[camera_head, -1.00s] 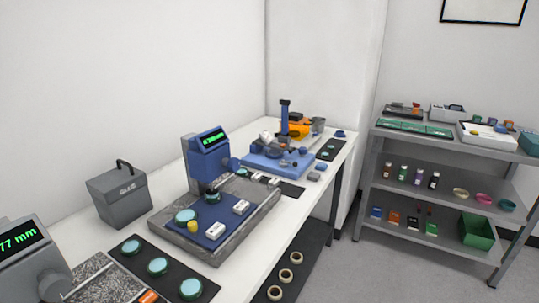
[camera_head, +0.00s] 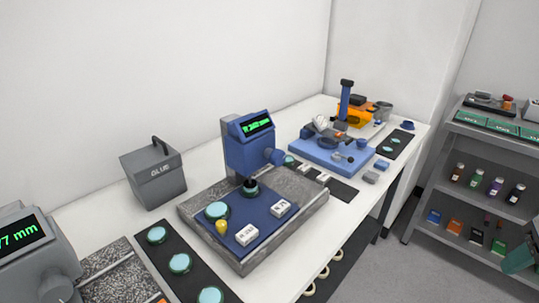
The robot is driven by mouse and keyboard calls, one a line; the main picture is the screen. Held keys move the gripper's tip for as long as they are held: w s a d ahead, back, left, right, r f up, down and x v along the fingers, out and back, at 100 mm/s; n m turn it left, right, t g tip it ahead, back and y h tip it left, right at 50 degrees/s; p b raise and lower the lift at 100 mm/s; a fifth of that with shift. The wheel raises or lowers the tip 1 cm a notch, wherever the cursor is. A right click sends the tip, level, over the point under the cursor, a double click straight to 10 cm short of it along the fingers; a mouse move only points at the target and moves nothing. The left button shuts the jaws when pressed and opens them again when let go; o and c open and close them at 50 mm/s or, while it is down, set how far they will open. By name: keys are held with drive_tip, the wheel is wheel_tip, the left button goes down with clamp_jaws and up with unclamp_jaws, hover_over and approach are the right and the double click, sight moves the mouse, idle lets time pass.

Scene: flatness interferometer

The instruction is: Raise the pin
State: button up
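A blue gauge (camera_head: 250,145) with a green digital display stands on a grey stone plate (camera_head: 300,225). I cannot tell if the pin tip touches that piece. A round dark blue knob (camera_head: 275,157) sits on the gauge's right side. The display digits are too blurred to read. My gripper is not in view.
Another gauge (camera_head: 35,255) fills the lower left. A blue fixture (camera_head: 335,155) stands farther along the bench. Shelves (camera_head: 470,209) stand right.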

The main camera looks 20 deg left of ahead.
sight(281, 160)
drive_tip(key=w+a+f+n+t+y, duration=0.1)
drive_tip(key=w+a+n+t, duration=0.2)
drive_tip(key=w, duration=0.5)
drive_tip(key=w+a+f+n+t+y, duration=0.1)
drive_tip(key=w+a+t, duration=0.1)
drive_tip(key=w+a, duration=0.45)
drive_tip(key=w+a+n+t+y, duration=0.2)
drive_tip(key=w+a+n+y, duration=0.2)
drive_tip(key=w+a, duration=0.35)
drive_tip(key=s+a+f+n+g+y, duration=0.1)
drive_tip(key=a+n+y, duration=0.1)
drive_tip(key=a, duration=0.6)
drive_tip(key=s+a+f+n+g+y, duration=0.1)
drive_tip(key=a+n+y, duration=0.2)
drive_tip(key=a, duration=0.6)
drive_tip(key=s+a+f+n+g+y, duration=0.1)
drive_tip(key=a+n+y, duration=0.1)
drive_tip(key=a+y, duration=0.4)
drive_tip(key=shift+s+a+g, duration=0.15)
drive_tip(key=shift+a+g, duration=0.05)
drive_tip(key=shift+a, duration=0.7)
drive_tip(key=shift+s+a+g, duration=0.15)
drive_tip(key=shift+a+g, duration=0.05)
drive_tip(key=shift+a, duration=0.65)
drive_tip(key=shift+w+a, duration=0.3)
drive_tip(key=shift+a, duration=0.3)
